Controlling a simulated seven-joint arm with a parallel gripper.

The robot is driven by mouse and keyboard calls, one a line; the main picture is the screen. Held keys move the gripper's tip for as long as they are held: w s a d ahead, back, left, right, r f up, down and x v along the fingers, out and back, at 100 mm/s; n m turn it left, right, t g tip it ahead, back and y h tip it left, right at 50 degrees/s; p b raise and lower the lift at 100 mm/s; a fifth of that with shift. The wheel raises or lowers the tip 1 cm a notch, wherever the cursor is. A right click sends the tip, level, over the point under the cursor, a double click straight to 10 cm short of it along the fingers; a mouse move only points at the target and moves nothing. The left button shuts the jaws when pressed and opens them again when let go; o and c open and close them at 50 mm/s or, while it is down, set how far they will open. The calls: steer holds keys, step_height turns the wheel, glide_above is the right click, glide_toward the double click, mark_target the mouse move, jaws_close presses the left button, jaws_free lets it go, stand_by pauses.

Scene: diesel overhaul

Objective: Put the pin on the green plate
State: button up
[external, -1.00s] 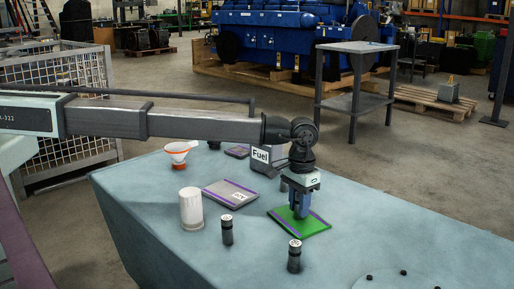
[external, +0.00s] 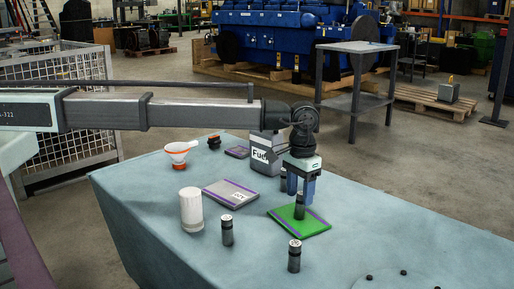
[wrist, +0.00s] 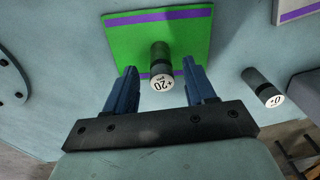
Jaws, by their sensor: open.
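A dark cylindrical pin (external: 299,211) stands upright on the green plate (external: 313,226), which has a purple stripe. In the wrist view the pin (wrist: 160,66) shows a white top marked "+20", and the green plate (wrist: 190,38) lies under it. My gripper (external: 301,196) is open just above the plate, its blue fingers apart on either side of the pin's upper part. In the wrist view my gripper (wrist: 158,70) has a gap between each finger and the pin.
Two similar pins (external: 227,231) (external: 294,257) stand nearer the front. Another pin (wrist: 263,87) shows right of the plate in the wrist view. A white cylinder (external: 191,210), grey plate (external: 230,193), funnel (external: 178,155) and fuel can (external: 264,145) stand to the left and behind.

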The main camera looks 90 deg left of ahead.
mark_target(300, 194)
step_height(300, 194, up, 8)
stand_by(0.4)
